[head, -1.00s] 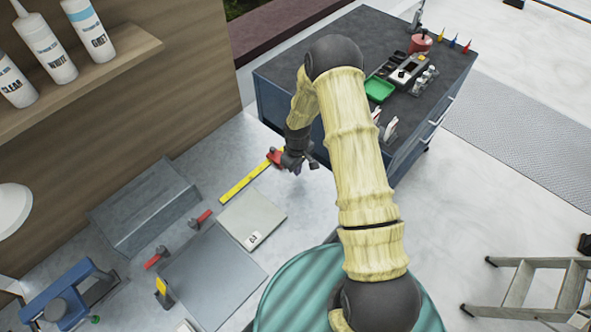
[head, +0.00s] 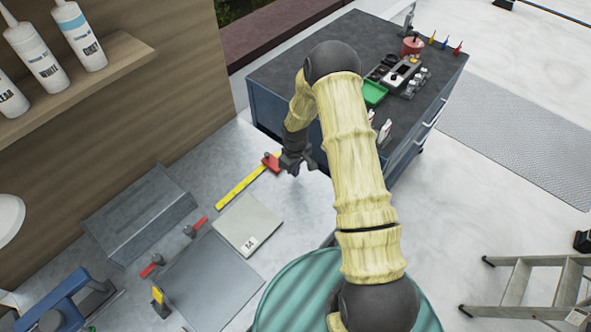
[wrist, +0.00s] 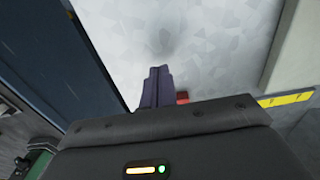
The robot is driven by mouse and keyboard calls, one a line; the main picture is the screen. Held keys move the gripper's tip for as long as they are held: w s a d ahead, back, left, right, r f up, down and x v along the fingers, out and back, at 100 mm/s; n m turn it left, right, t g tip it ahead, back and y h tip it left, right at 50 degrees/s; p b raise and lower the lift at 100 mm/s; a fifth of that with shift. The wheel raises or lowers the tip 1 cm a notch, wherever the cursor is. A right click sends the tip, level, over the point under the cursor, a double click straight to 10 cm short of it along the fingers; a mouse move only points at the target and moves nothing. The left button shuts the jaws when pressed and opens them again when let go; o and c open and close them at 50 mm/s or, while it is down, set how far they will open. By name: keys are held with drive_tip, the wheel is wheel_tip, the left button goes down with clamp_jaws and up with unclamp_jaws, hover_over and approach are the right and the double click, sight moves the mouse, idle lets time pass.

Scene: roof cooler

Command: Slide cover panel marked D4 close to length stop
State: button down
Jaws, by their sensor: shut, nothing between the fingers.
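The cover panel (head: 245,220) is a pale flat plate with a small white label (head: 250,243); the label's text is too small to read surely. It lies on the grey bench, and a pale panel edge shows at the right in the wrist view (wrist: 302,50). The length stop (head: 271,162) is a red block at the far end of a yellow rule (head: 238,190). A gap of bare bench separates panel and stop. My gripper (head: 299,168) is shut and empty, just right of the stop. In the wrist view its dark fingers (wrist: 156,84) show with the red stop (wrist: 183,97) beside them.
A darker grey sheet (head: 212,280) with red-handled clamps (head: 196,227) lies left of the panel. A bent metal piece (head: 140,215) sits behind. A blue tool cabinet (head: 268,110) stands beyond my gripper. A teal round surface (head: 300,295) is in front.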

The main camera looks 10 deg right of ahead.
drive_tip(key=shift+d, duration=0.1)
drive_tip(key=shift+w+d+f+b, duration=0.1)
drive_tip(key=shift+w+d+b, duration=0.15)
drive_tip(key=shift+w+d, duration=1.05)
drive_tip(key=shift+w+d+b, duration=0.25)
drive_tip(key=shift+w+d, duration=0.75)
drive_tip(key=shift+d, duration=0.55)
drive_tip(key=shift+w+d, duration=0.1)
drive_tip(key=shift+d, duration=0.15)
drive_tip(key=shift+w+d+b, duration=0.3)
drive_tip(key=shift+w+d, duration=0.25)
drive_tip(key=shift+d, duration=0.15)
drive_tip(key=shift+w+d+b, duration=0.25)
drive_tip(key=shift+w+d, duration=0.25)
drive_tip(key=shift+d, duration=0.2)
drive_tip(key=shift+w+d, duration=0.1)
drive_tip(key=w+d+b, duration=0.5)
drive_tip(key=w+d, duration=0.2)
drive_tip(key=d, duration=0.2)
idle(2.3)
